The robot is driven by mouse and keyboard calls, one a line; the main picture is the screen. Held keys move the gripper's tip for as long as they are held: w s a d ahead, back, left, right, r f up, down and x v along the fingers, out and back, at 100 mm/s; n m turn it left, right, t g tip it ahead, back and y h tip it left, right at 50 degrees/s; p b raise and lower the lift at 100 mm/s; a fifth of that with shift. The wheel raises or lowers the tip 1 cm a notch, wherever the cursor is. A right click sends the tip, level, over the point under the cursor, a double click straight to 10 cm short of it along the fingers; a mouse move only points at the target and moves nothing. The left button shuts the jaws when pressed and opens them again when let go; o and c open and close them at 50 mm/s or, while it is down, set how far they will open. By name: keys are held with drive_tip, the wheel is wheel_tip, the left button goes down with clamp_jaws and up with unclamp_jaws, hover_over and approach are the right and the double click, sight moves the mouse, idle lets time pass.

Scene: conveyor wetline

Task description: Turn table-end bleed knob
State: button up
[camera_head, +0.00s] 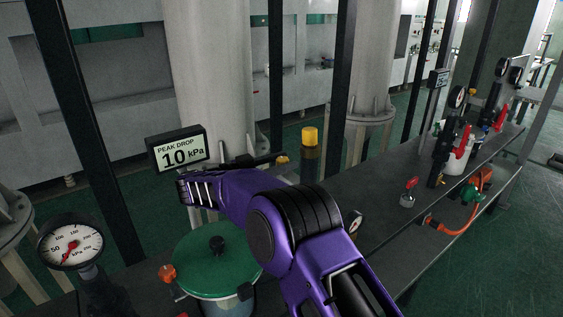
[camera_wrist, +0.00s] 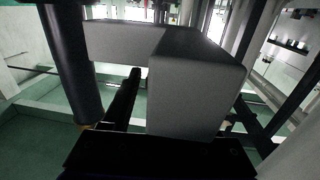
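My gripper (camera_head: 268,160) is at the end of my purple arm, above the table's near end and just left of a dark post with a yellow cap (camera_head: 310,136). Its fingers are mostly hidden or dark, and their opening cannot be made out. In the wrist view, a dark finger-like bar (camera_wrist: 124,100) stands beside a large grey block (camera_wrist: 195,85) that hides much of the scene. An orange-red knob (camera_head: 167,272) is at the table's near end, left of the green-lidded pot (camera_head: 217,262). I cannot tell which knob is the bleed knob.
A round gauge (camera_head: 70,243) stands at the lower left. A display reading "PEAK DROP 10 kPa" (camera_head: 177,150) is behind the pot. A red-handled valve (camera_head: 409,190), an orange hose (camera_head: 457,230) and more gauges line the dark table (camera_head: 370,232). Black uprights and grey columns stand behind.

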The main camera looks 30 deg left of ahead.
drive_tip(key=shift+o, duration=0.5)
drive_tip(key=v, duration=1.7)
drive_tip(key=shift+s+a, duration=0.15)
drive_tip(key=shift+s, duration=0.05)
